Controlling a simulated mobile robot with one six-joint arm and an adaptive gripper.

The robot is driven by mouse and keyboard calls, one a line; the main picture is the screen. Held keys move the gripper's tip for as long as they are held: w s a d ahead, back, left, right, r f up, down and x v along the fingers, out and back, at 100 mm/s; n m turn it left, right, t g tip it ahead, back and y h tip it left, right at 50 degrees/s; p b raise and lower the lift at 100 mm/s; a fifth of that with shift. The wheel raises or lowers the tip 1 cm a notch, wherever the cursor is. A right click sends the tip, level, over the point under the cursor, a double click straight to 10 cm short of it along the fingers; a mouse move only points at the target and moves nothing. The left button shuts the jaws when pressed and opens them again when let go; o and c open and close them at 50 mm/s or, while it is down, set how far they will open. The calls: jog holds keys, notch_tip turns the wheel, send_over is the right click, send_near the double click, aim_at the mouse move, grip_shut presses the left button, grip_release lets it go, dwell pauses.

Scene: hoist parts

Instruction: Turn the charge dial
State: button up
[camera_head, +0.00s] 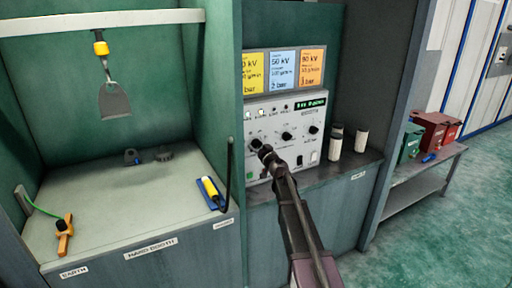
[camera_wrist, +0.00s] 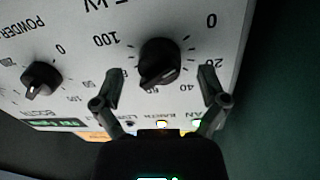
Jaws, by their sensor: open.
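The charge dial (camera_wrist: 160,62), a black knob with a scale from 0 to 100 and a partly cut-off "kV" label, is on the pale control panel (camera_wrist: 215,35). The wrist view shows the panel upside down. My gripper (camera_wrist: 160,76) is open, its two fingertips on either side of the dial with gaps visible. Whether they touch it cannot be told. In the head view, my gripper (camera_head: 265,152) is at the panel's leftmost dial (camera_head: 256,143), partly covering it. The knob's exact pointer reading is unclear.
A powder dial (camera_wrist: 41,79) is beside the charge dial. Several coloured kV cards (camera_head: 284,72) stand above the panel. The hand booth (camera_head: 110,195) at left holds a hanging plate (camera_head: 114,102) and a yellow-blue tool (camera_head: 211,192).

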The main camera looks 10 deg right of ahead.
jog(key=shift+w+a, duration=0.15)
jog(key=shift+w, duration=0.35)
jog(key=c, duration=1.2)
jog(key=shift+o, duration=0.2)
jog(key=shift+a, duration=0.25)
jog(key=shift+d, duration=0.15)
